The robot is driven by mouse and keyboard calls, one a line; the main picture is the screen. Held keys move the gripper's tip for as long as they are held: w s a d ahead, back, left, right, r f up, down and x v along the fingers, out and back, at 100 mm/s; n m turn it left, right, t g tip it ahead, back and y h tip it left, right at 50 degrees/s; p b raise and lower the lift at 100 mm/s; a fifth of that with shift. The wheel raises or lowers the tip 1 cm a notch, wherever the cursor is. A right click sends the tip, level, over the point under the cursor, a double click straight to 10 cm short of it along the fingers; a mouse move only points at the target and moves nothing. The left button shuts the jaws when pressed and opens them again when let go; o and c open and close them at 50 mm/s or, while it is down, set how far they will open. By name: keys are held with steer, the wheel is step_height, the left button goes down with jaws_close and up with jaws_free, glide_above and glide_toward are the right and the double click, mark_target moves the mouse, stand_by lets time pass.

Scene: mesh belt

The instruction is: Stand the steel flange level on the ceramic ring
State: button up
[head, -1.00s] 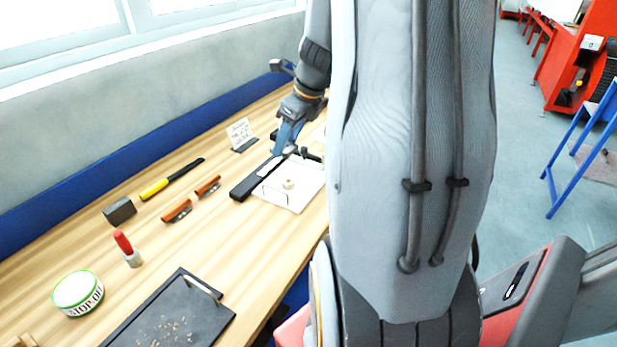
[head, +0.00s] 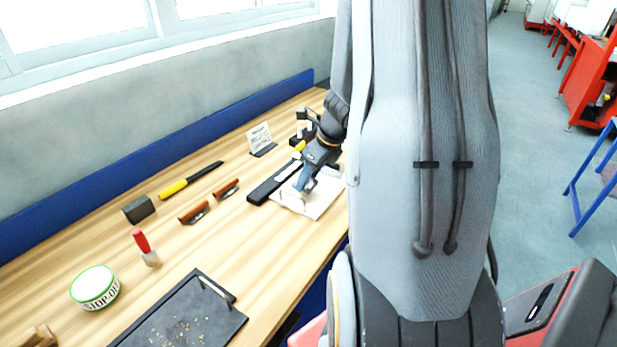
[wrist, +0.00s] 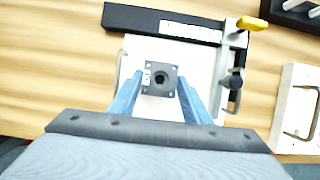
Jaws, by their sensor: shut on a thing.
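The steel flange (wrist: 160,80) is a dark grey square plate with a central hole and small corner holes, seen from above in the wrist view. My gripper (wrist: 158,88) has its two blue fingers on either side of it and is shut on it. The flange is over the white board (wrist: 198,62). A pale piece shows at the flange's left edge; I cannot tell if it is the ceramic ring, which is otherwise hidden. In the head view my gripper (head: 303,186) is low over the board, and the flange cannot be made out. Contact with the ring cannot be told.
A black bar (wrist: 150,20) runs along the board's far edge, with a yellow-tipped clamp (wrist: 250,24) at its right. A white tray with a handle (wrist: 293,105) lies right. Red-brown handles (head: 194,212) and a dark tray (head: 190,318) lie left on the bench.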

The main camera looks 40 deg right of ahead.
steer(key=shift+f, duration=0.15)
steer(key=o, duration=1.3)
